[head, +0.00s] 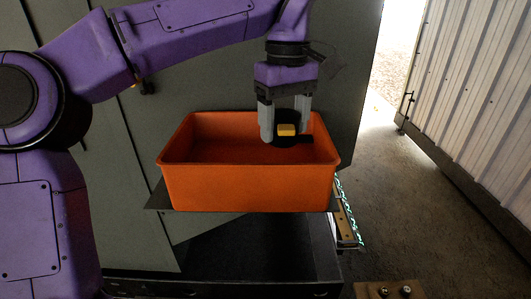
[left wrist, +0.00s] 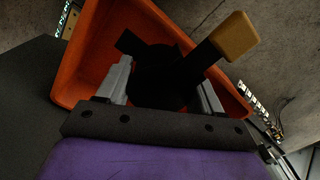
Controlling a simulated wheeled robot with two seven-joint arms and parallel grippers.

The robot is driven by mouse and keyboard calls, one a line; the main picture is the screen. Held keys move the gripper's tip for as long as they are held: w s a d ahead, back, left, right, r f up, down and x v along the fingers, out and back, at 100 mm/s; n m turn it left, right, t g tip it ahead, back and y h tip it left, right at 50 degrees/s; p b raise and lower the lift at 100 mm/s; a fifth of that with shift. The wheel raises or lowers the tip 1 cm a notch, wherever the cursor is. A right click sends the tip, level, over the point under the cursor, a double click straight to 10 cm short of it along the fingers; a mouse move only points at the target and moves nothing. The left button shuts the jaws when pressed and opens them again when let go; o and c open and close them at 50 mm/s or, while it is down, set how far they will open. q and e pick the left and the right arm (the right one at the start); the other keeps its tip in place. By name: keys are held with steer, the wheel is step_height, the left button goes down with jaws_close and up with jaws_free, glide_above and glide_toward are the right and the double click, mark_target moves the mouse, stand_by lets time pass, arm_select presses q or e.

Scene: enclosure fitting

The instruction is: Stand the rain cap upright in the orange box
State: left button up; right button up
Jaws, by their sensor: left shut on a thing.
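The orange box (head: 245,187) stands open-topped in the middle of the head view; its wall also shows in the left wrist view (left wrist: 82,60). My left gripper (head: 286,137) points down over the back right part of the box, fingertips at about rim height in the picture. It is shut on the rain cap (head: 287,116), a black round piece with a yellow-tan block on an arm. In the left wrist view the dark cap (left wrist: 160,80) sits between the fingers, its tan block sticking out to the upper right. Whether the cap touches the box floor is unclear. My right gripper is out of view.
The box rests on a dark ledge (head: 158,198) in front of a grey-green enclosure panel (head: 220,70). A corrugated wall (head: 470,90) stands at the right, with open floor (head: 400,200) before it. A bolted brown board (head: 390,290) lies at the bottom right.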

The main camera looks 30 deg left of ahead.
arm_select(q)
steer(key=w+a+f+p, duration=0.1)
steer(key=w+a+f, duration=0.1)
steer(key=a, duration=0.1)
steer(key=w+a+f+p, duration=0.1)
steer(key=w+a+f, duration=0.1)
steer(key=a+f, duration=0.1)
steer(key=w+a+f+p, duration=0.1)
steer(key=w+a+f, duration=0.2)
steer(key=shift+w+a+f, duration=0.1)
steer(key=shift+a+f, duration=0.15)
steer(key=shift+a, duration=0.15)
steer(key=f, duration=0.3)
steer(key=shift+s+a+f, duration=0.2)
steer(key=shift+w+f, duration=0.25)
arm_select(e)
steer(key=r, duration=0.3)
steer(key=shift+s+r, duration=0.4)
arm_select(q)
steer(key=o, duration=1.2)
steer(key=shift+s, duration=0.15)
steer(key=shift+o, duration=0.2)
step_height(320, 180, up, 12)
steer(key=p, duration=0.1)
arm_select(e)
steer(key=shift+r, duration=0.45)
